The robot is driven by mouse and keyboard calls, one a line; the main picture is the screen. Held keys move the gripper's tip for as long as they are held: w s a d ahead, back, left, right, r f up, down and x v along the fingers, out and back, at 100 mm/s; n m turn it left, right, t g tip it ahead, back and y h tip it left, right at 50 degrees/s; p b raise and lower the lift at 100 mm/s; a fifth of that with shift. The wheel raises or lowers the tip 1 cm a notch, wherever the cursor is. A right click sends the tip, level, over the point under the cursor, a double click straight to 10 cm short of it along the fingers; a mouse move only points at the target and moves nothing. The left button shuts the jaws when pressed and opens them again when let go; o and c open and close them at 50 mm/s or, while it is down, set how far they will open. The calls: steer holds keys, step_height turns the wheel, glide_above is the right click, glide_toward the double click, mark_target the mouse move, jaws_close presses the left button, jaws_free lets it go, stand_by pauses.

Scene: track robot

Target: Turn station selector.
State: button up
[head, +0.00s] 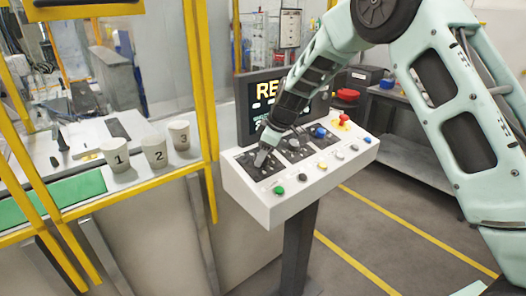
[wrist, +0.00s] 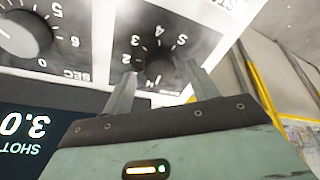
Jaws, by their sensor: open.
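The white control console (head: 300,190) stands in the middle of the head view, with dark dial plates on its top. My gripper (head: 262,157) is over the left dial plate and hides much of it. In the wrist view, my gripper (wrist: 162,73) is open, one finger on each side of a small dark knob (wrist: 160,64). The knob's scale has 2, 3, 4 and more marks around it, seen upside down. I cannot tell whether the fingers touch the knob. A second, larger knob (wrist: 28,36) sits on a scale marked SEC at the left.
The console's front row has a green button (head: 279,190) and several others. A red emergency button (head: 343,118) is at its back right. A lit screen (head: 265,100) stands behind my gripper. Cups numbered 1 (head: 117,157), 2 (head: 154,153) and 3 (head: 180,136) stand left, behind yellow posts (head: 203,80).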

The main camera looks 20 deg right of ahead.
steer(key=shift+w+a+f, duration=0.1)
steer(key=shift+a+f, duration=0.05)
steer(key=shift+f, duration=0.3)
steer(key=c, duration=1)
